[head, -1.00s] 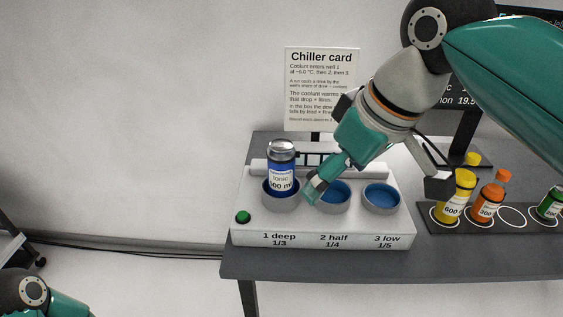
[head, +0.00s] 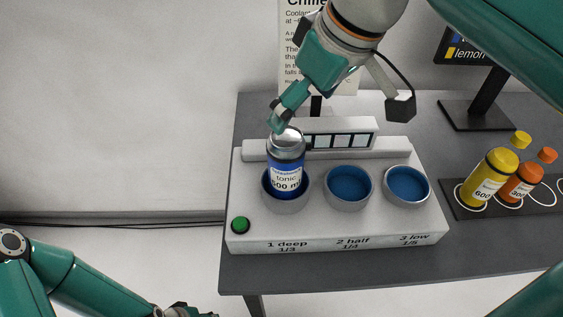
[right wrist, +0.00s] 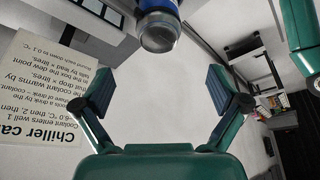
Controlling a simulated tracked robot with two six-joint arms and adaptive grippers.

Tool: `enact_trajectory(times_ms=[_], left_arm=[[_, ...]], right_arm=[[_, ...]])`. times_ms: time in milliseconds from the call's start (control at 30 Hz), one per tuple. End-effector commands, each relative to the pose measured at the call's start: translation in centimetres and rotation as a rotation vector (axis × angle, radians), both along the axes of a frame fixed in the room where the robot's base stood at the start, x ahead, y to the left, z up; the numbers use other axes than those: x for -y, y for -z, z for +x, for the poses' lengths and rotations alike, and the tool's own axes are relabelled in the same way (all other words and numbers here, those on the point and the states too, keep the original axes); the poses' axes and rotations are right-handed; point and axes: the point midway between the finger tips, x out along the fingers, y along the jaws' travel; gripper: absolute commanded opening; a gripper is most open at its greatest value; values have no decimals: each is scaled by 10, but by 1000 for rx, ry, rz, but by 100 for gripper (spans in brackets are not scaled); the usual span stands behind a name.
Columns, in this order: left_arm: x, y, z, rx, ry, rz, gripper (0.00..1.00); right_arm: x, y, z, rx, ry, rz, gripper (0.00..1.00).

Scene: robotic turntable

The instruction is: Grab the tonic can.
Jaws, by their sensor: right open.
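The tonic can (head: 286,170) is blue with a silver top and a white label. It stands upright in well 1 of the white chiller (head: 330,232). In the right wrist view its silver end (right wrist: 158,32) shows at the top edge, beyond the fingertips and not between them. My right gripper (head: 340,112) is open and empty. In the head view, one teal fingertip appears just above the can's top; whether it touches cannot be told. The open fingers also show in the right wrist view (right wrist: 162,88). My left gripper (head: 187,311) is cut off at the bottom edge.
Wells 2 (head: 349,185) and 3 (head: 407,184) hold blue liquid and no drinks. A green button (head: 241,225) is at the chiller's front left. Yellow (head: 488,178) and orange (head: 522,184) bottles stand on a dark rack at right. The Chiller card (right wrist: 45,100) stands behind.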

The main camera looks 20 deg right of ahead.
Motion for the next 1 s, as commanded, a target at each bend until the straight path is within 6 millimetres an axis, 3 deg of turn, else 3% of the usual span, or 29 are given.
enact_trajectory(times_ms=[100, 300, 667, 1000], left_arm=[[0, 6, 0, 0, 1, 0, 40], [0, 9, 0, 0, 1, 0, 40], [0, 9, 0, 1, 1, 0, 40], [0, 8, 0, 1, 1, 0, 40]], right_arm=[[0, 28, 7, -6, 13, -2, 97], [-5, 63, 20, -3, 18, -2, 97], [-9, 88, 27, -2, 21, -1, 97], [-17, 126, 38, -2, 22, -1, 97]])
